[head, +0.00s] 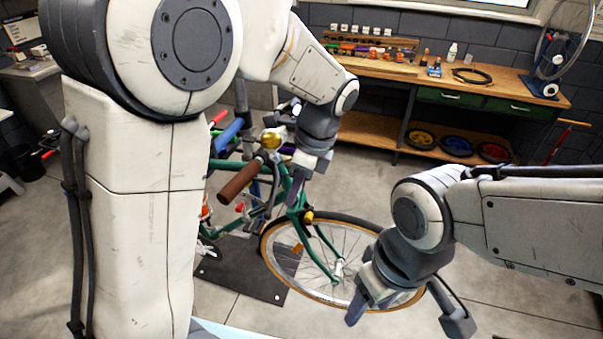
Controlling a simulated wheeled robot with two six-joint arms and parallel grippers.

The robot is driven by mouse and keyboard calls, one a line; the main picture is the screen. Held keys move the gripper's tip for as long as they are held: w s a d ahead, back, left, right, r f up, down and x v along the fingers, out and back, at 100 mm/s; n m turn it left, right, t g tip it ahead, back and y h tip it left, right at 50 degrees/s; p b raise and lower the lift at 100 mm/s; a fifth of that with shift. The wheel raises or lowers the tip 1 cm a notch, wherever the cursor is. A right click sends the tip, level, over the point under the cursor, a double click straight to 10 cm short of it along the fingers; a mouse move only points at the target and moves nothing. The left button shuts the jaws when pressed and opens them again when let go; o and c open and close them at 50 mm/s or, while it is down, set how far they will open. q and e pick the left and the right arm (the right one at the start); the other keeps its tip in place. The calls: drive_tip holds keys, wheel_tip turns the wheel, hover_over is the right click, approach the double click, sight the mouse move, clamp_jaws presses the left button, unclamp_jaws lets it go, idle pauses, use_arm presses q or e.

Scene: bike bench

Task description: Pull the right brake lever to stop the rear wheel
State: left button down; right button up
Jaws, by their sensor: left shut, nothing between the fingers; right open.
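The brake lever cannot be told apart clearly in the clutter around the handlebar. The near wheel (350,218), with a tan-sided tyre, shows below the handlebar. The rear wheel is mostly hidden behind my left arm. My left gripper (293,192) is shut and empty, pointing down just right of the brown grip. My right gripper (408,318) is open and empty, in front of the near wheel's right side.
A wooden workbench (490,75) with tools stands at the back. Its lower shelf (375,131) carries several coloured discs. A wheel stand (550,65) is on the bench's right end. Floor between bicycle and bench is clear.

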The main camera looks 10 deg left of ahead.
use_arm(q)
drive_tip(key=b+v, duration=0.1)
drive_tip(key=v, duration=0.5)
drive_tip(key=shift+r, duration=0.3)
drive_tip(key=s+d+f+n+h+b, duration=0.2)
drive_tip(key=s+f+n+b, duration=0.2)
drive_tip(key=s+f, duration=0.4)
drive_tip(key=s+d+f+n+t+h+b, duration=0.1)
drive_tip(key=s+d+f+n+h+b, duration=0.1)
drive_tip(key=s+f+n, duration=0.5)
drive_tip(key=s+d+f+b, duration=0.1)
drive_tip(key=s, duration=0.3)
drive_tip(key=shift+s+b, duration=0.35)
drive_tip(key=shift+s, duration=0.05)
